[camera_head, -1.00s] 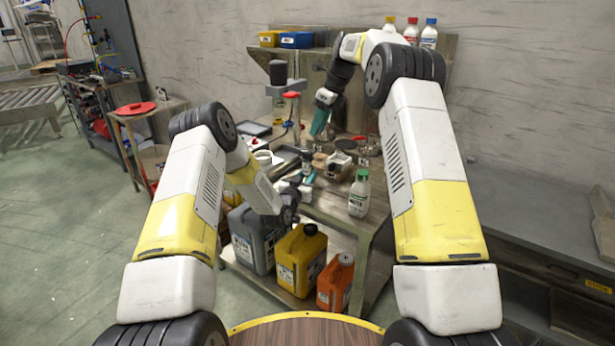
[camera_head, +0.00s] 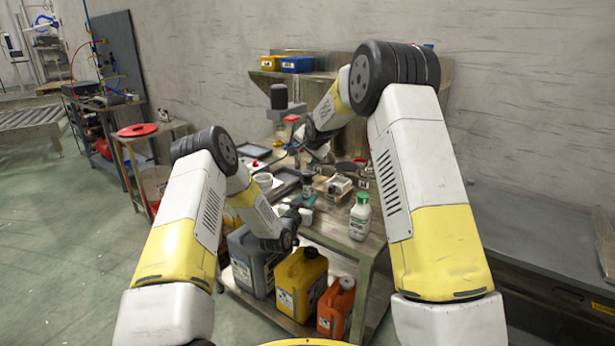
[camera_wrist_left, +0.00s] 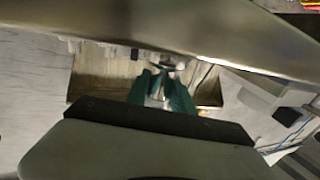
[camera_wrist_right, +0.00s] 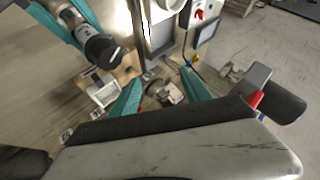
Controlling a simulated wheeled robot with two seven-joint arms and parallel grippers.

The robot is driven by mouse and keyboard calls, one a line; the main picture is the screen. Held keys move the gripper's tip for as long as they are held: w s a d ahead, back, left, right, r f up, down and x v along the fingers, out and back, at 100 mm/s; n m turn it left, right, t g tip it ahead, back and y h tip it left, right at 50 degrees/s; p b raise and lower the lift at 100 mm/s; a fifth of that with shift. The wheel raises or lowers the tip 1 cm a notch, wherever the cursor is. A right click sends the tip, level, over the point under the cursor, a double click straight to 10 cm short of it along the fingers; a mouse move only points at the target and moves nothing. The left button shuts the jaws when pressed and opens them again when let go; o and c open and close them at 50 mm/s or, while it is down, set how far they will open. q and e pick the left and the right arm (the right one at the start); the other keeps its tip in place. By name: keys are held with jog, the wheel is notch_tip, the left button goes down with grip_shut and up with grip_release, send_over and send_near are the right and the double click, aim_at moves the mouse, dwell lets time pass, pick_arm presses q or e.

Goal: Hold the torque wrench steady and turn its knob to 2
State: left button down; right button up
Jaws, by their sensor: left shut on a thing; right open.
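The torque wrench shows in the right wrist view as a grey shaft with a dark knob (camera_wrist_right: 101,48) at the upper left. The teal fingers of my left gripper (camera_wrist_left: 159,82) are shut on it; in the head view its dark end (camera_head: 308,184) stands up above that gripper at the bench's front edge. The knob's marks are too small to read. My right gripper (camera_wrist_right: 162,92) is open, with nothing between its fingers. It is over the bench, behind and above the wrench in the head view, and apart from the knob. Its fingertips are hidden in the head view.
Trays and a drill-like stand (camera_head: 279,98) are at the back left. Grey, yellow (camera_head: 300,283) and orange (camera_head: 336,307) canisters fill the lower shelf.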

jog(key=s+a+r+n+t+y, duration=0.1)
jog(key=s+a+n+t+y, duration=0.15)
jog(key=s+a+n, duration=0.5)
jog(key=n+t, duration=0.3)
jog(key=t, duration=0.2)
send_near(309, 177)
jog(key=x, duration=1.2)
grip_shut()
